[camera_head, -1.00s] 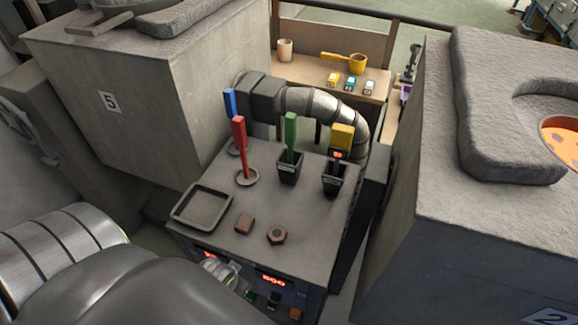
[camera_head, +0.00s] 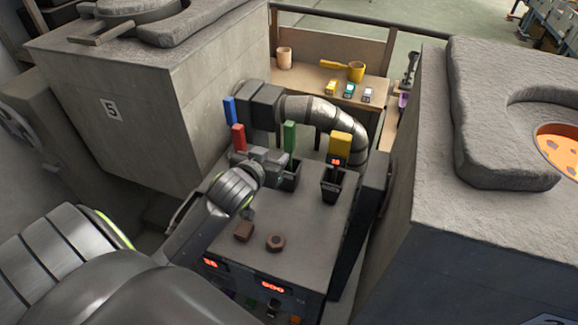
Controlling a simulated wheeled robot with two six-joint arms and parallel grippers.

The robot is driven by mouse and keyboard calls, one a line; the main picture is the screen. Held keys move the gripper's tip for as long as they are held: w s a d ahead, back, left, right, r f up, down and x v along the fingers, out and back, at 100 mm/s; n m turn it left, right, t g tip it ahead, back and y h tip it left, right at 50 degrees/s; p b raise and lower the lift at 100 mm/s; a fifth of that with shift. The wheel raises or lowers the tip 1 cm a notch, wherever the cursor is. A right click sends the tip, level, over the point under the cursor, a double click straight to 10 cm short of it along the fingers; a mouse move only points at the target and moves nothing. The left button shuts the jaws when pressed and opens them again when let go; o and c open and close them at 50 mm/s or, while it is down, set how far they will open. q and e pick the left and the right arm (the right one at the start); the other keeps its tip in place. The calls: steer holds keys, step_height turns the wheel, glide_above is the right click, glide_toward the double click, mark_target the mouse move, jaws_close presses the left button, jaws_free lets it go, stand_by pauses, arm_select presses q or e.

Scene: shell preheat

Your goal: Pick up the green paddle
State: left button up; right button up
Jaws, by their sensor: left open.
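The green paddle (camera_head: 290,137) stands upright in a small black holder (camera_head: 292,180) on the grey control box top (camera_head: 313,215). My left gripper (camera_head: 272,162) is open, just left of the green paddle's lower part and close to it. Whether its fingers are beside or around the paddle cannot be told. My left gripper and wrist cover the lower part of the red paddle (camera_head: 238,138) and part of the black holder. My right gripper is not in view.
A blue paddle (camera_head: 230,109) stands behind the red one, and a yellow paddle (camera_head: 341,144) in a black holder (camera_head: 333,186) to the right. A brown block (camera_head: 244,230) and a hex nut (camera_head: 276,242) lie in front. A ribbed metal pipe (camera_head: 312,108) curves behind.

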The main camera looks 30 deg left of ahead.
mark_target(287, 142)
arm_select(q)
steer(key=p+x, duration=0.1)
steer(key=x, duration=0.8)
steer(key=shift+w+a+f, duration=0.1)
steer(key=shift+w+f, duration=0.05)
steer(key=shift+w, duration=0.15)
steer(key=shift+w+p, duration=0.35)
steer(key=shift+p, duration=0.1)
steer(key=shift+p+x, duration=0.65)
steer(key=shift+x, duration=1.6)
steer(key=c, duration=1)
steer(key=shift+c, duration=0.3)
